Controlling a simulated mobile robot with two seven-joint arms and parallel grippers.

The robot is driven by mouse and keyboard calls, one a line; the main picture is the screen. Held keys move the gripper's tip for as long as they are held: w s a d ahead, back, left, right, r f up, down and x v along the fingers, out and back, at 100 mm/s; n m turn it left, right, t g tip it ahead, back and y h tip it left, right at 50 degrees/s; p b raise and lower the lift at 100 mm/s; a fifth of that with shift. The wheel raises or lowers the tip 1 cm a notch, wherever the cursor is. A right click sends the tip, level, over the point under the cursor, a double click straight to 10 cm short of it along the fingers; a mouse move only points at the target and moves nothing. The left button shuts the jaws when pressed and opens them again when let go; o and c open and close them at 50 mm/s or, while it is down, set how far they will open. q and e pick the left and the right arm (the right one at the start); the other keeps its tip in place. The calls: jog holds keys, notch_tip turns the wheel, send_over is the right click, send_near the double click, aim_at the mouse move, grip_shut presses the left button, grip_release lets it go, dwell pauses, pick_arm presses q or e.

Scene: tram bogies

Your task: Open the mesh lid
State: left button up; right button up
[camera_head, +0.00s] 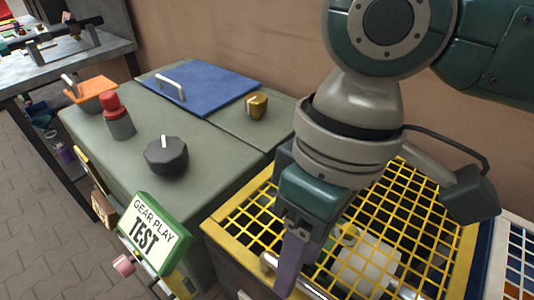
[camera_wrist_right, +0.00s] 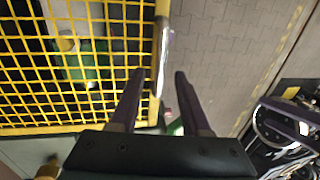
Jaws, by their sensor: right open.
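The mesh lid (camera_head: 418,187) is a yellow grid lying flat over a dark box in the head view; it also shows in the right wrist view (camera_wrist_right: 103,21). A silver bar handle (camera_head: 268,262) runs along its front edge, partly hidden by my right gripper. My right gripper (camera_head: 290,278) is over that front edge, pointing down. In the right wrist view the gripper (camera_wrist_right: 159,74) is open, and the handle (camera_wrist_right: 164,55) shows between its two dark fingers. I cannot tell whether a finger touches it. My left gripper is not in view.
Beside the lid stands a green-grey cabinet with a black knob (camera_head: 166,156), a red-topped button (camera_head: 115,116), a blue hatch (camera_head: 206,87) and a "GEAR PLAY TEST" sign (camera_head: 152,232). A pale cylindrical part (camera_head: 366,268) shows through the mesh. Paved floor (camera_wrist_right: 222,50) is clear beyond the handle.

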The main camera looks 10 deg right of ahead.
jog(key=shift+f, duration=0.35)
grip_shut()
dwell(1.2)
